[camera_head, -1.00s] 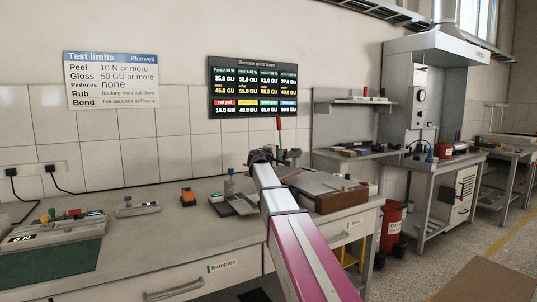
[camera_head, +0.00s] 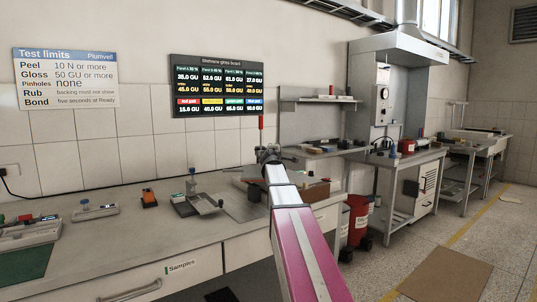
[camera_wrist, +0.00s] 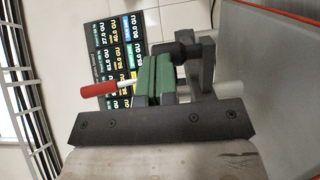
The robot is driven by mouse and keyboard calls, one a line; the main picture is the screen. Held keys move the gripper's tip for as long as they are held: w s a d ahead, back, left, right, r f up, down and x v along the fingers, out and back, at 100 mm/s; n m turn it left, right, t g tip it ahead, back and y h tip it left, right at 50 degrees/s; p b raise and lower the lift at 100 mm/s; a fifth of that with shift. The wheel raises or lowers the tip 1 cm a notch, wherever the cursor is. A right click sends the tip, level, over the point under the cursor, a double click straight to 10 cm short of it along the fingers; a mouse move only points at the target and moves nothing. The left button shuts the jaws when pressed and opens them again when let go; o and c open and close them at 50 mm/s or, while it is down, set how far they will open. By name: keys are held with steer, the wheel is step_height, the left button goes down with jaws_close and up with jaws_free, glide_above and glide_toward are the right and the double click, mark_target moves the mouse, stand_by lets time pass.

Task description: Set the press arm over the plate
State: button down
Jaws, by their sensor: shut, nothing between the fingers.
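A red handle (camera_head: 261,122) stands upright just above and behind my gripper (camera_head: 268,155) in the head view. In the wrist view the red handle (camera_wrist: 98,89) has a pale shaft running toward the green finger pads of my gripper (camera_wrist: 152,80). The pads are together, with nothing visible between them. Dark metal parts (camera_wrist: 190,52) lie just beyond the pads; they may be the press arm. I cannot tell whether the fingers touch the shaft or these parts. A flat grey plate (camera_head: 236,205) lies on the bench left of my arm. My gripper and arm hide part of the area.
A brown box (camera_head: 312,193) is right of my arm.

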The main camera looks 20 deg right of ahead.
steer(key=w+d, duration=0.4)
steer(key=d, duration=0.9)
steer(key=shift+d, duration=0.3)
steer(key=shift+w+d+r, duration=0.1)
steer(key=shift+w, duration=0.05)
